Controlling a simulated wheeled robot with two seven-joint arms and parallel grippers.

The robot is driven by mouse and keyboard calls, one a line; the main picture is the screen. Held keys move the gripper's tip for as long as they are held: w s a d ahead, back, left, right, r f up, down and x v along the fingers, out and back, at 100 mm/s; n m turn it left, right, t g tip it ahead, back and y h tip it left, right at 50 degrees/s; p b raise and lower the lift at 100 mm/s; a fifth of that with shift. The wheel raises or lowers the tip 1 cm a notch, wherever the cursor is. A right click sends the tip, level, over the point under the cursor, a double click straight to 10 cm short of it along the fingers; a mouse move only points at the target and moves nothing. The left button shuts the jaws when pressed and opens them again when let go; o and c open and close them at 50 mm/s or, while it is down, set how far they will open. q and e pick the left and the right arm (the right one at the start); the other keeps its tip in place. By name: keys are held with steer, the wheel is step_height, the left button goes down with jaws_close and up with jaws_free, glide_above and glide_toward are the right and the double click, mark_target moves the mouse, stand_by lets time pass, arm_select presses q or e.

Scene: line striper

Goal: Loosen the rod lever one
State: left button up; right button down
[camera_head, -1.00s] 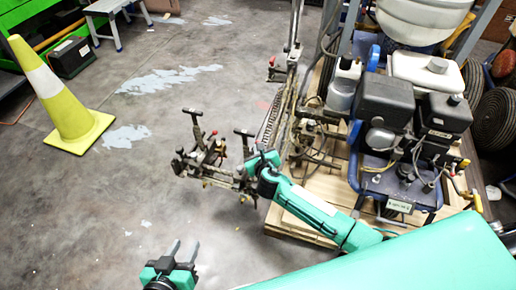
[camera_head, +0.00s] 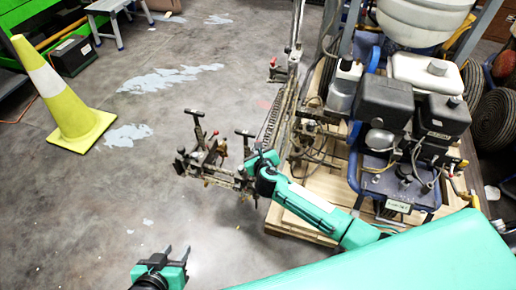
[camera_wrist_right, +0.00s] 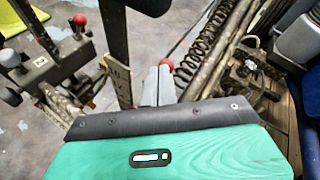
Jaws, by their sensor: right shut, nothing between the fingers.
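The line striper's rod assembly (camera_head: 215,165) reaches out to the left of the machine, with a red-marked lever (camera_head: 197,118) and a black-topped lever (camera_head: 245,134) standing on it. I cannot tell which is rod lever one. In the right wrist view, a red-knobbed lever (camera_wrist_right: 80,20) stands at upper left and another red knob (camera_wrist_right: 166,66) sits just beyond the fingertips. My right gripper (camera_wrist_right: 157,84) is shut and empty, close to the assembly. In the head view my right arm partly hides it. My left gripper (camera_head: 177,250) is open and empty over the floor.
The striper's engine (camera_head: 385,100) and hoses stand on a wooden pallet (camera_head: 290,220) at right. A coil spring (camera_wrist_right: 200,50) and rods lie right of my right fingers. A yellow cone (camera_head: 65,100) stands at left. The floor between is clear.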

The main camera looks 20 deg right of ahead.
arm_select(q)
steer(key=shift+s+a+g+y+p, duration=0.25)
steer(key=shift+s+a+g, duration=0.1)
steer(key=shift+a, duration=0.15)
steer(key=shift+s+a+g+y+p, duration=0.25)
steer(key=shift+a+g, duration=0.1)
steer(key=shift+a, duration=0.15)
arm_select(e)
steer(key=shift+w+a+r, duration=0.1)
steer(key=shift+r, duration=0.05)
arm_select(q)
steer(key=shift+s+a, duration=0.15)
